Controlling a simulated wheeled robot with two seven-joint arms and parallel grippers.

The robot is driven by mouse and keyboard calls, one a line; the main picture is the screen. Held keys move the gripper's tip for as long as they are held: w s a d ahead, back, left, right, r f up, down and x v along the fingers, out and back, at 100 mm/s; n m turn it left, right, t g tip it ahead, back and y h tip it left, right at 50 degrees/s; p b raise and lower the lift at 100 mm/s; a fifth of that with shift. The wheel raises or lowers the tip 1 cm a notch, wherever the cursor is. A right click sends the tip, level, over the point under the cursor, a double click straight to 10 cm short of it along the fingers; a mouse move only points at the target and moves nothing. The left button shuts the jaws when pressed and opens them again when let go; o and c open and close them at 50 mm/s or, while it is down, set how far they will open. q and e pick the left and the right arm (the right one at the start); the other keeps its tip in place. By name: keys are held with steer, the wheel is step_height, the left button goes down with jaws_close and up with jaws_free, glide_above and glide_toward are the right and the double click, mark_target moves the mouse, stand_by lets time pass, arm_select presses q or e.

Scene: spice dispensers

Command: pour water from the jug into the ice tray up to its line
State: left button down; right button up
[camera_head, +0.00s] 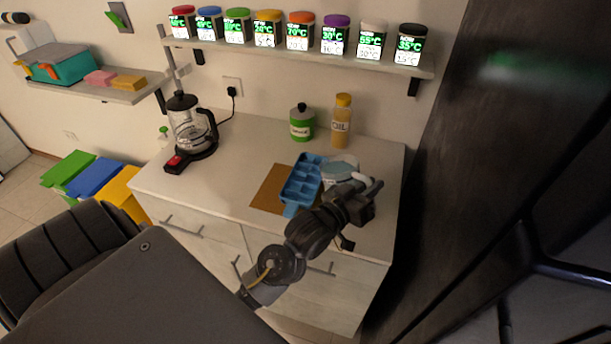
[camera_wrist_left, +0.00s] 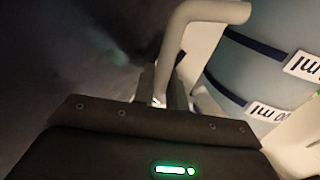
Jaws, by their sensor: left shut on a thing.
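The blue ice tray (camera_head: 291,208) lies on a brown mat on the counter, with its compartments facing up. The pale jug (camera_head: 338,169) is at the tray's right side and partly overlaps it in the head view. I cannot tell whether the jug touches the counter or is tilted. My left gripper (camera_head: 369,190) is shut on the jug's white handle. In the left wrist view the handle (camera_wrist_left: 207,14) rises between the fingers (camera_wrist_left: 163,98), beside the jug's blue-grey wall (camera_wrist_left: 255,62) with dark bands and "ml" labels. The water level and the tray's line cannot be made out.
The brown mat (camera_head: 267,190) shows left of the tray. A green jar (camera_head: 301,124) and an oil bottle (camera_head: 341,122) stand behind. A glass kettle (camera_head: 188,122) is at the left of the counter (camera_head: 233,165). A shelf of spice dispensers (camera_head: 298,36) hangs above. A dark tall surface (camera_head: 470,180) bounds the right.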

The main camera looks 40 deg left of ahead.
mark_target(357, 173)
arm_select(q)
steer(key=shift+w+a+r+n, duration=0.15)
steer(key=shift+a+r+n, duration=0.5)
steer(key=shift+a, duration=0.2)
steer(key=shift+a, duration=0.15)
steer(key=shift+w+a+r+n, duration=0.1)
steer(key=shift+a+r+n, duration=0.05)
steer(key=shift+a+n, duration=0.3)
steer(key=shift+w+a+r+n, duration=0.15)
steer(key=shift+a+r+n, duration=0.05)
steer(key=shift+a+n, duration=0.45)
stand_by(0.4)
steer(key=shift+w+a+r+n, duration=0.1)
steer(key=shift+a+n, duration=0.55)
steer(key=shift+n, duration=0.05)
steer(key=shift+w+a+r+n, duration=0.1)
steer(key=shift+a+n, duration=0.55)
stand_by(2.9)
